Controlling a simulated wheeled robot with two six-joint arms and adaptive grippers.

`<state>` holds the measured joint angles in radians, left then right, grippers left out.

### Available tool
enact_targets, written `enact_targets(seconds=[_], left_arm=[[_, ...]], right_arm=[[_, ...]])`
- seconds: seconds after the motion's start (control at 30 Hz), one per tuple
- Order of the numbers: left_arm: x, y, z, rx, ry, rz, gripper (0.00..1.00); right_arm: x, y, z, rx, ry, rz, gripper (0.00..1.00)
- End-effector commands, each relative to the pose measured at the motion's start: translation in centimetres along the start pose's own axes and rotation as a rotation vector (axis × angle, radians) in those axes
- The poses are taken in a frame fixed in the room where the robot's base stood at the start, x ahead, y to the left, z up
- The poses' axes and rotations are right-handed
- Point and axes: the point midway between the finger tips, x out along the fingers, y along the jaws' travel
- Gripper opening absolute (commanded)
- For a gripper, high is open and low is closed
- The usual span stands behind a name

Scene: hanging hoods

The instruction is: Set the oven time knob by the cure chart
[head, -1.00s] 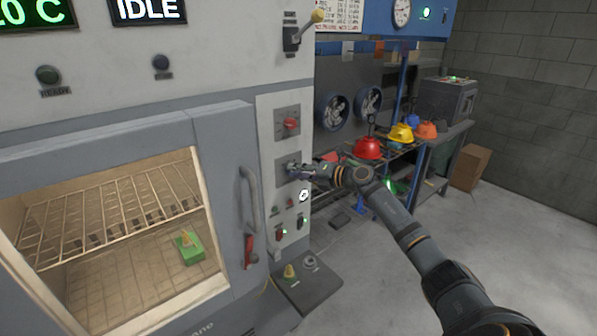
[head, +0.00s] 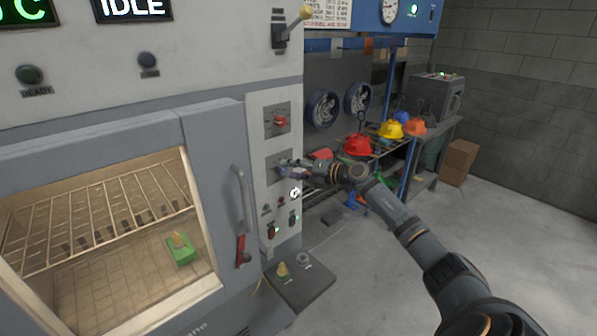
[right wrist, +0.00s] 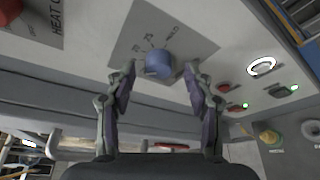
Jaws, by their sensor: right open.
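The oven's control panel (head: 257,150) carries a red knob (head: 280,120) above a second plate (head: 270,168). In the right wrist view the second knob is blue-grey (right wrist: 160,63), on a plate with printed marks around it, one reading HOLD. My right gripper (head: 285,168) is at this lower plate in the head view. In the right wrist view its two fingers (right wrist: 158,85) are open, one on each side of the blue knob and just short of it, with a visible gap. The cure chart (head: 325,12) is partly in view at the top, too small to read. My left gripper is not in view.
The oven door has a vertical handle (head: 243,205) left of the panel. Small switches (head: 270,230) sit below the knobs. A small shelf (head: 300,285) juts out below. A rack with hard hats (head: 357,145) stands behind my right arm.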

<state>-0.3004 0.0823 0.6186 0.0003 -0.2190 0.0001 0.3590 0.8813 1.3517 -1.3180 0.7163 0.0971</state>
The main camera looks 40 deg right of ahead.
Motion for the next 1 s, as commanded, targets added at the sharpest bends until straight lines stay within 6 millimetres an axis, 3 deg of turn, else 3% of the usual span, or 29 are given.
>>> enact_targets(seconds=[0.13,0.33,1.0], left_arm=[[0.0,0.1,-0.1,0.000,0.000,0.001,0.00],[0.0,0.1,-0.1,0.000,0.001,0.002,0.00],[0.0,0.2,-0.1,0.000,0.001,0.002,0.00]], right_arm=[[-3.0,-0.3,-0.1,-0.007,0.005,-0.011,0.53],[-5.1,-0.1,-0.1,-0.005,0.004,-0.004,0.53],[-5.9,0.0,-0.1,0.000,0.001,-0.002,0.53]])
